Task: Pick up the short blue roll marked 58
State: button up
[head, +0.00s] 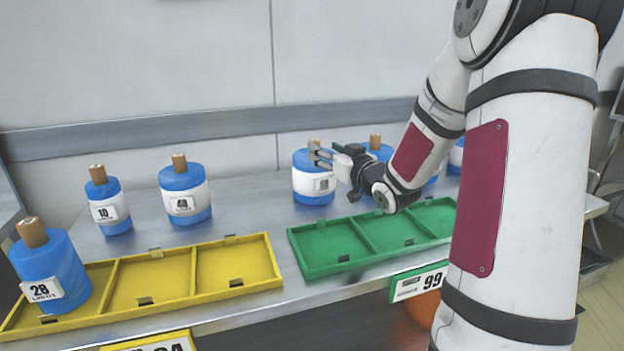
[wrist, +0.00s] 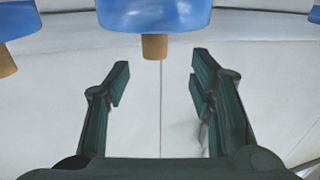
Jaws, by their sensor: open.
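A short blue roll (head: 302,164) with a white band, a brown core and a label too small to read stands upright on the metal table behind the green tray. I cannot tell whether it is the one marked 58; no label reads 58 clearly. My gripper (head: 322,158) is at the top of this roll, overlapping its core in the head view. In the wrist view my gripper (wrist: 158,76) is open and empty. A blue roll (wrist: 153,14) with its brown core (wrist: 154,46) shows beyond the gap between the fingers, apart from them.
More blue rolls stand near: one marked 10 (head: 107,190), one with an unclear label (head: 180,180), one behind my gripper (head: 380,151), and one at right (head: 456,157). The roll marked 28 (head: 50,262) stands in the yellow tray (head: 235,290). The green tray (head: 325,270) is empty where visible.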

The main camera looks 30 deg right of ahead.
aim_at(314, 140)
jog(key=w, duration=0.2)
jog(key=w+d+b, duration=0.1)
jog(key=w, duration=0.4)
jog(key=shift+w+d+f, duration=0.1)
jog(key=shift+w+d, duration=0.05)
jog(key=shift+w, duration=0.05)
grip_shut()
